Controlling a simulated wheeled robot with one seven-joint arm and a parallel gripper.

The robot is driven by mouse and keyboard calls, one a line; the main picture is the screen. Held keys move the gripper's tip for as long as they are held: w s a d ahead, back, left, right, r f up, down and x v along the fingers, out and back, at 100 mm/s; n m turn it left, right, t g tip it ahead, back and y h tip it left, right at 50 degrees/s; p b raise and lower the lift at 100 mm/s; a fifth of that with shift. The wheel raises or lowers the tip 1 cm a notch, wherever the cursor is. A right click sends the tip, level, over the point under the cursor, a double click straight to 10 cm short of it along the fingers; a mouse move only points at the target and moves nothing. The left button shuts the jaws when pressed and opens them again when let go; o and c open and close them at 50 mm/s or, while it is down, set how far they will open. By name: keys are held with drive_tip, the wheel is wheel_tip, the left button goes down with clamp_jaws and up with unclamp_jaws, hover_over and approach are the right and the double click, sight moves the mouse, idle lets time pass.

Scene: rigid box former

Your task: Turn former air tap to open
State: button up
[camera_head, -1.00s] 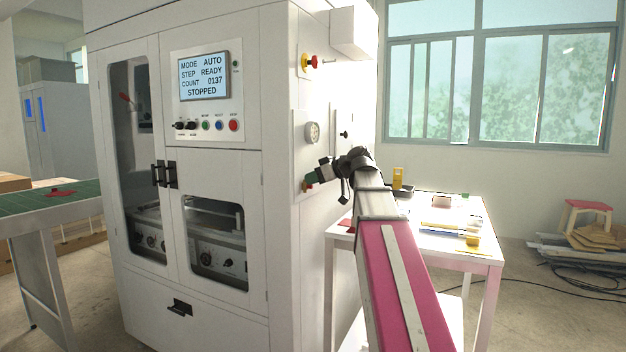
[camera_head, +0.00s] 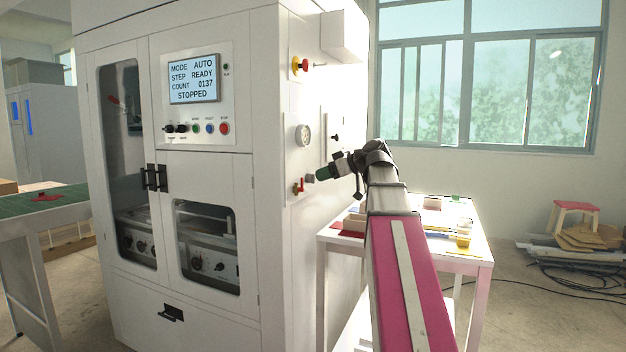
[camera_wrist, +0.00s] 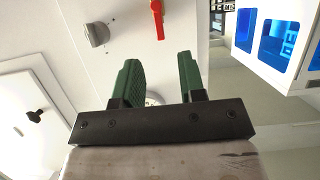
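The air tap (camera_head: 299,187) is on the lower side wall of the white former, with a small red lever and brassy body. In the wrist view its red lever (camera_wrist: 158,20) stands nearly upright in the picture at the top edge; the tap body is cut off. My gripper (camera_head: 321,174) is just right of the tap, apart from it. In the wrist view my green fingers (camera_wrist: 158,62) are spread and empty, with the lever beyond their tips. A round gauge (camera_head: 303,135) is above the tap and partly shows between the fingers (camera_wrist: 153,98).
A grey knob (camera_wrist: 96,34) sits beside the lever. A red-and-yellow stop button (camera_head: 300,64) is higher on the wall, and a black knob (camera_head: 335,137) is right of the gauge. A white table (camera_head: 410,253) with small items stands behind my arm.

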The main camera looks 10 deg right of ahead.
drive_tip(key=shift+v, duration=1.35)
